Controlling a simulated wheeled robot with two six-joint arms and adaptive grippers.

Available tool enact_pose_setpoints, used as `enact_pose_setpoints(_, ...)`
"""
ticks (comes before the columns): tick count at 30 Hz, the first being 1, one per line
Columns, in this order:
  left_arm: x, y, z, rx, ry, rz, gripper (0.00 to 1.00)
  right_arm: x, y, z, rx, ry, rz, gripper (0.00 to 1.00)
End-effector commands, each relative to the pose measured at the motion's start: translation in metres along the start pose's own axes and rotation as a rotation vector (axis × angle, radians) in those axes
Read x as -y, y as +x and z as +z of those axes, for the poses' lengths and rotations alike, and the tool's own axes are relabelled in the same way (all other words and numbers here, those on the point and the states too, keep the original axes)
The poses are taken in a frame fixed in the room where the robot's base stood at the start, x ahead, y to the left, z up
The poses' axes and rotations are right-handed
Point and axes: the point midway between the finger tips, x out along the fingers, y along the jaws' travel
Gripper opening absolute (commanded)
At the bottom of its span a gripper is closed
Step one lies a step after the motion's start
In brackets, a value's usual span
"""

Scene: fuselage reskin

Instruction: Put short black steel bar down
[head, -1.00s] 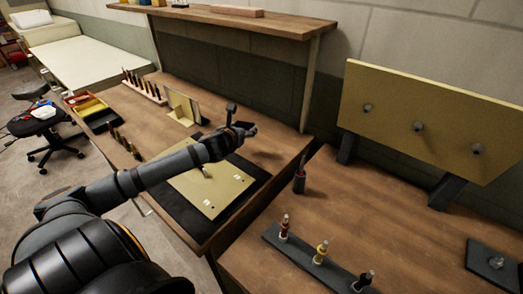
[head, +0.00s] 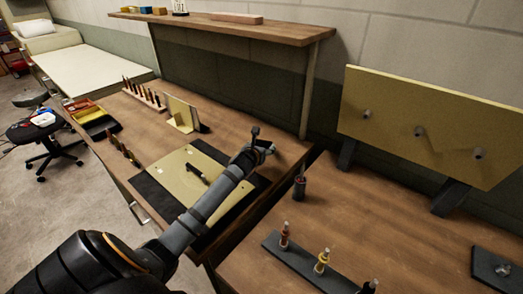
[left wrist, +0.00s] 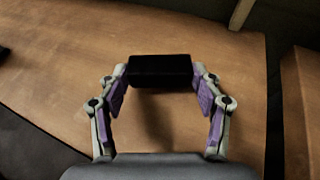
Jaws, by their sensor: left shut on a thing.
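The short black steel bar (left wrist: 160,71) is a dark block held crosswise between the purple-padded fingers of my left gripper (left wrist: 160,76) in the left wrist view. Bare wood tabletop shows behind it, with a soft shadow. In the head view my left gripper (head: 262,147) is over the right end of the left wooden bench (head: 285,150), beyond the tan panel's right side. A small dark upright piece shows at the gripper there; the bar's ends are hard to make out. I cannot tell whether the bar touches the wood. My right gripper is not in view.
A tan panel (head: 170,178) with a small dark bar (head: 196,172) lies on a black mat (head: 152,197). Racks of pegs (head: 143,93) and a small upright tan stand (head: 182,113) are behind. A dark cup (head: 300,187) stands on the right bench.

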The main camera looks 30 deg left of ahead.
Motion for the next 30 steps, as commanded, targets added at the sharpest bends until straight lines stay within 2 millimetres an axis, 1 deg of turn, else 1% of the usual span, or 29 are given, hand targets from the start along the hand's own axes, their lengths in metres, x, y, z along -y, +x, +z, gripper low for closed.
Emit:
enact_pose_setpoints(1,0.001,0.002,-0.006,0.000,-0.001,-0.001,0.08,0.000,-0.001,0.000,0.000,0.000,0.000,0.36)
enact_pose_setpoints(3,0.000,0.005,-0.011,0.002,0.001,0.000,0.08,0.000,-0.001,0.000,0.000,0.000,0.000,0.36)
enact_pose_setpoints(14,0.000,0.006,-0.015,0.003,0.001,-0.001,0.08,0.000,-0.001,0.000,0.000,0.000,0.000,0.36)
enact_pose_setpoints(15,0.000,0.006,-0.016,0.001,0.000,0.000,0.69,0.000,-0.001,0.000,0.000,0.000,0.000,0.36)
enact_pose_setpoints(19,0.000,0.006,-0.016,0.000,0.000,0.000,0.87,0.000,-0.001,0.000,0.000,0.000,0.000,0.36)
enact_pose_setpoints(30,0.000,0.005,-0.014,0.001,0.001,0.000,0.88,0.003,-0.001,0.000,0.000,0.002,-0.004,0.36)
